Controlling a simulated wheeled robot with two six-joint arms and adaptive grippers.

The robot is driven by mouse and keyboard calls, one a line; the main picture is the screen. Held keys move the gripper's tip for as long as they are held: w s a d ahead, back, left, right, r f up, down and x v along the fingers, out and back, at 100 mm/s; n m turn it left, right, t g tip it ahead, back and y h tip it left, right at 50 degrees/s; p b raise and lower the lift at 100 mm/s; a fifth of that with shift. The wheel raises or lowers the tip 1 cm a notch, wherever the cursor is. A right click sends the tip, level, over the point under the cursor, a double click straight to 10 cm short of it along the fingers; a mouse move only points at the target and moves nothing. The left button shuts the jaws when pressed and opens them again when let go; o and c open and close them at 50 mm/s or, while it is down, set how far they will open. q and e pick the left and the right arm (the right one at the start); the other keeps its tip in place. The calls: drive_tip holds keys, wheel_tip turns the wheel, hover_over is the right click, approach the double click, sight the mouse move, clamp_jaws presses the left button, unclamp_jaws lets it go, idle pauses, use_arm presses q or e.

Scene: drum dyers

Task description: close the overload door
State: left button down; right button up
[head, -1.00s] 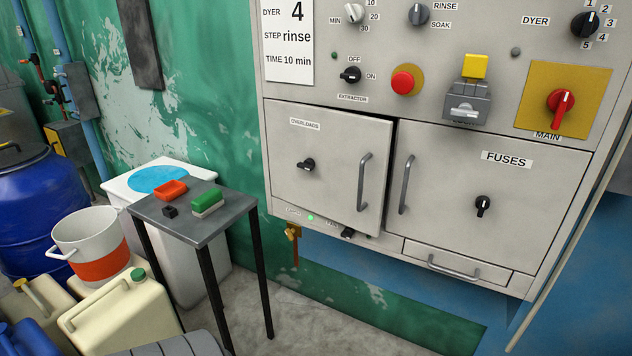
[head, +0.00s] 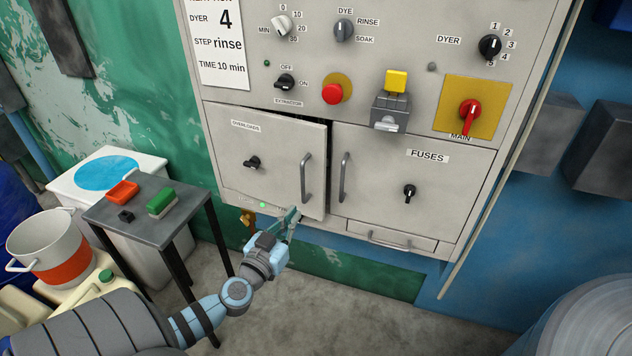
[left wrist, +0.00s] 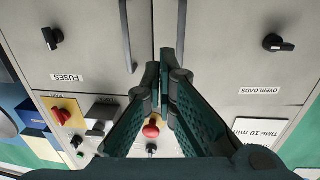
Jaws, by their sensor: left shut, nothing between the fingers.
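The overload door (head: 272,180) is the grey left-hand door labelled OVERLOADS, with a black knob (head: 252,163) and a bar handle (head: 306,178) near its right edge. It stands slightly ajar: a dark gap shows along its top and right edges. My left gripper (head: 291,214) is shut and empty, in front of the door's lower right part, just below the handle. I cannot tell whether it touches the door. In the upside-down left wrist view, the closed fingers (left wrist: 164,72) point at the seam beside the overload door (left wrist: 225,55). My right gripper is not in view.
The fuses door (head: 385,195) is closed beside it, with its own handle (head: 344,177). A drawer (head: 388,238) sits below. A small table (head: 165,230) with red, black and green items stands left of the cabinet. Floor in front is clear.

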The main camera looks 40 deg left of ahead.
sight(320, 182)
use_arm(q)
drive_tip(key=x, duration=0.4)
drive_tip(key=b+x, duration=0.1)
drive_tip(key=x, duration=0.3)
drive_tip(key=b+x, duration=0.1)
drive_tip(key=x, duration=0.3)
drive_tip(key=shift+w+f, duration=0.3)
drive_tip(key=shift+w, duration=0.1)
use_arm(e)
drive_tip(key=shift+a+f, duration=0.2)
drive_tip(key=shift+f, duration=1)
use_arm(q)
drive_tip(key=shift+a, duration=0.1)
